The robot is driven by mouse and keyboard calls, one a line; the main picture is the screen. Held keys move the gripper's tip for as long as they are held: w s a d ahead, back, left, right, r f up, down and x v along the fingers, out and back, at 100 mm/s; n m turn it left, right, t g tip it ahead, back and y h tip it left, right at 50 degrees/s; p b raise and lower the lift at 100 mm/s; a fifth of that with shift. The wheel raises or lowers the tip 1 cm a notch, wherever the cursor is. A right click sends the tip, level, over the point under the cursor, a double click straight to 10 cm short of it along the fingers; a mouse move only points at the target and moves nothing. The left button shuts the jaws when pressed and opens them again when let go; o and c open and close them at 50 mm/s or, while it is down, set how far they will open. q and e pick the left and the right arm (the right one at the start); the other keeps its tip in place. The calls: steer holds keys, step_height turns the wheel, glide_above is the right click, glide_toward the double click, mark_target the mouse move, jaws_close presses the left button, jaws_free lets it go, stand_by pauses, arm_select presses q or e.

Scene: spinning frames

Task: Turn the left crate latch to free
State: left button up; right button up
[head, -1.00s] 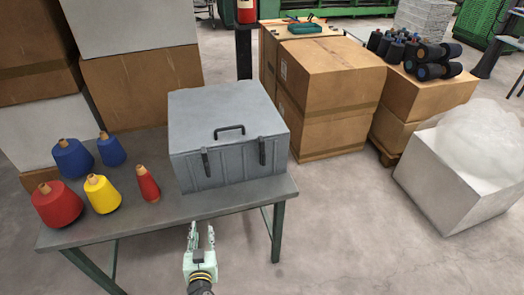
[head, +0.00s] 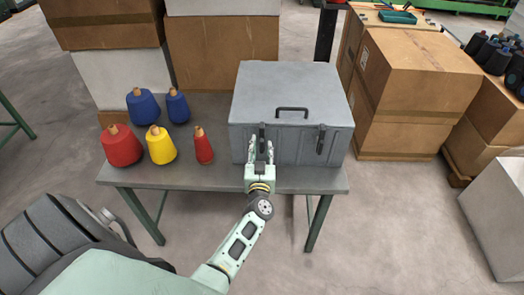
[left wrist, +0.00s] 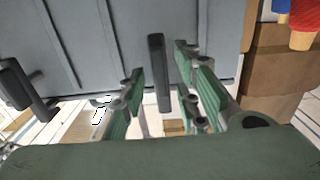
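The grey crate (head: 290,90) stands closed on the table, with a handle on its front edge. Its left latch (head: 262,131) is a dark bar hanging down the front face, and its right latch (head: 321,139) hangs likewise. My left gripper (head: 261,146) is at the crate's front, right at the left latch. In the left wrist view, the left latch (left wrist: 158,72) lies between the two open fingers (left wrist: 165,88), with gaps visible on both sides. The right latch (left wrist: 22,90) shows at the left there. My right gripper is not in view.
Blue, red and yellow spools (head: 160,146) stand on the table (head: 225,180) left of the crate. Cardboard boxes (head: 410,90) stand behind and to the right. A pale bin (head: 500,215) stands on the floor at the right.

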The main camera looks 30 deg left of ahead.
arm_select(q)
steer(key=shift+c, duration=0.6)
jaws_close()
